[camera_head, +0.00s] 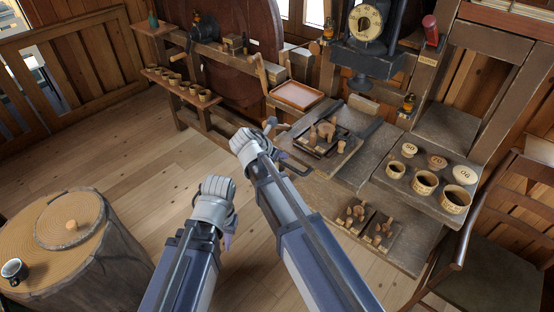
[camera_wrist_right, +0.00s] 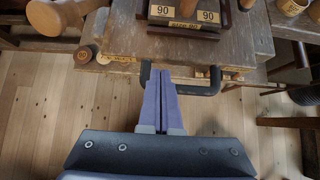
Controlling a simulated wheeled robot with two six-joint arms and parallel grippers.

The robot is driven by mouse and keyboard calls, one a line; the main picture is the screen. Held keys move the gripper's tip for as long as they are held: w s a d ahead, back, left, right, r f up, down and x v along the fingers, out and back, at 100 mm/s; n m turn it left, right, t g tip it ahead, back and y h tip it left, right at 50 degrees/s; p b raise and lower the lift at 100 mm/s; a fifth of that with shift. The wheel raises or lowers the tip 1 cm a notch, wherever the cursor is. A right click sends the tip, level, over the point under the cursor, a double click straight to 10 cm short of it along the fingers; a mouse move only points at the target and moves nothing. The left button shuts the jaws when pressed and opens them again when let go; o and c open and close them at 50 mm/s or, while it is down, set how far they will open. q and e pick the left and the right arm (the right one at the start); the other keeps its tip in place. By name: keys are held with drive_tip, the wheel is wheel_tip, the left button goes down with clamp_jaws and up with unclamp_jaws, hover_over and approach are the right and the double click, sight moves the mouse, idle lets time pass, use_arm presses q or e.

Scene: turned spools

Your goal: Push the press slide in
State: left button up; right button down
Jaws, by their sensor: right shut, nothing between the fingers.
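The press (camera_head: 375,62), a dark metal frame with a round dial, stands at the back of the bench. In front of it lies the press slide (camera_head: 312,146), a dark flat carriage bearing wooden turned pieces, between two dark rails. A black U-shaped handle (camera_wrist_right: 208,91) projects from the bench front in the right wrist view. My right gripper (camera_wrist_right: 165,72) is shut and empty, its fingertips crossing the handle; contact is unclear. In the head view, my right gripper (camera_head: 284,157) is at the bench's front edge. My left gripper (camera_head: 229,241) hangs over the floor, jaw state unclear.
A tray (camera_head: 296,107) lies left of the press. Labelled cups (camera_head: 424,183) and lids stand on the right. Small spools (camera_head: 355,213) sit on boards at the lower front. A chair (camera_head: 500,215) is at far right, and a round stump table (camera_head: 115,262) at lower left. The floor between is clear.

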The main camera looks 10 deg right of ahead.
sight(324, 124)
drive_tip(key=shift+b+x, duration=0.65)
drive_tip(key=shift+x, duration=0.75)
drive_tip(key=shift+d, duration=0.1)
drive_tip(key=w+d, duration=0.4)
drive_tip(key=d, duration=0.2)
drive_tip(key=w+d, duration=1)
drive_tip(key=d, duration=0.1)
drive_tip(key=shift+d, duration=0.35)
drive_tip(key=shift+r, duration=0.1)
drive_tip(key=shift+d, duration=0.1)
drive_tip(key=shift+r, duration=0.1)
